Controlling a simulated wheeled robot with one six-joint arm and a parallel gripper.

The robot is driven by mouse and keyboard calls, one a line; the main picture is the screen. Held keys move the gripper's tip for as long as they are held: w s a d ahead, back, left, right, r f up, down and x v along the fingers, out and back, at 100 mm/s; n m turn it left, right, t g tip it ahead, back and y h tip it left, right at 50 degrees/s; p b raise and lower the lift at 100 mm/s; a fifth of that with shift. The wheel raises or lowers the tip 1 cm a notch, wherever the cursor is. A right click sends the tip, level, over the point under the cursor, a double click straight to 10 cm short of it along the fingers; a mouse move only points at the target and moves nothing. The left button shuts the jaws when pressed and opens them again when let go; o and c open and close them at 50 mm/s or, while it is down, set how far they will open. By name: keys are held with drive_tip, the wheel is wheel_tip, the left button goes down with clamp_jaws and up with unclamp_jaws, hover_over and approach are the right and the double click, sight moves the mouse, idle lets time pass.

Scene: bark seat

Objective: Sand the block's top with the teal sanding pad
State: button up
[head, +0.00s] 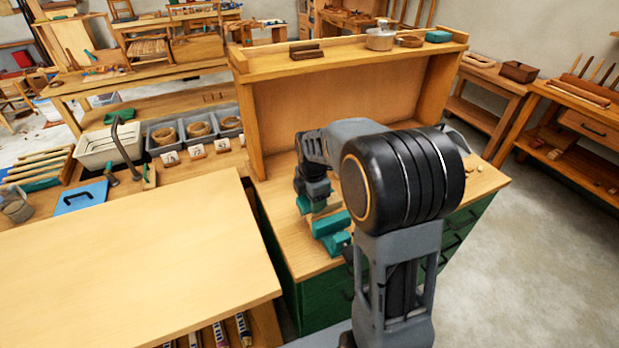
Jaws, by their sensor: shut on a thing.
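My gripper (312,196) points down over the bench top on the green cabinet, partly hidden by my own arm. It is shut on a small teal piece (305,206), which looks like the sanding pad. Just below and to the right is a larger teal fixture (331,224), which looks like a vise.
A bare wooden table (130,270) fills the left front. Grey bins (165,134) and a blue handled board (81,198) lie beyond it.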

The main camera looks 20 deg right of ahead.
drive_tip(key=shift+r+p, duration=2.95)
drive_tip(key=shift+r, duration=1.2)
drive_tip(key=shift+a+f, duration=0.1)
drive_tip(key=shift+a, duration=0.1)
